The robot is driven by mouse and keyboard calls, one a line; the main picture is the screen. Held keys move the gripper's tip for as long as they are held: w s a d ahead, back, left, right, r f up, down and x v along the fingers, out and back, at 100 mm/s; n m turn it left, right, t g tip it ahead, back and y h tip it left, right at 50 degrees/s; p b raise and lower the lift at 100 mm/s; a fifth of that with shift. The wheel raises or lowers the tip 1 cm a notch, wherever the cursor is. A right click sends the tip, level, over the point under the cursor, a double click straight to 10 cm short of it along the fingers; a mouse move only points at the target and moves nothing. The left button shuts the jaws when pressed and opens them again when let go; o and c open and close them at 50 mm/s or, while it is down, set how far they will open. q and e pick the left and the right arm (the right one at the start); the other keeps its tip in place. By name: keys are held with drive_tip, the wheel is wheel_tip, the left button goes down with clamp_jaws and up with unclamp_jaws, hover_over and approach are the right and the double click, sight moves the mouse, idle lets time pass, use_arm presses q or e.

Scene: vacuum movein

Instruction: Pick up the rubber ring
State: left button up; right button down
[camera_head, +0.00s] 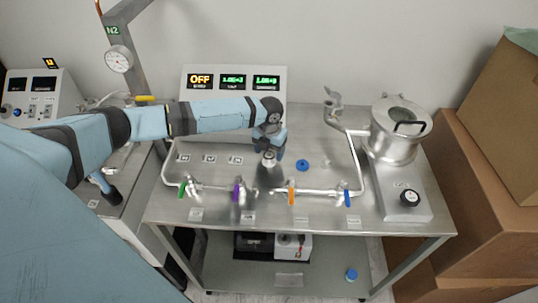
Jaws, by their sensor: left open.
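A small blue round piece (303,165), which looks like the rubber ring, lies flat on the steel table top (330,207). Its hole is too small to make out clearly. My left arm reaches in from the left across the table. My left gripper (268,178) points down over the table, just left of the blue piece and apart from it. It is open, though its fingertips are dark and hard to make out. My right gripper is not in view.
A metal pipe with green, purple, orange and blue valve handles (291,195) frames the table's middle. A steel chamber (397,130) stands at right, a display box (235,82) behind. A blue-topped item (351,274) is on the lower shelf. Cardboard boxes (490,190) stand at right.

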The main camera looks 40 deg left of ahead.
use_arm(q)
drive_tip(key=shift+f, duration=0.15)
drive_tip(key=c, duration=0.9)
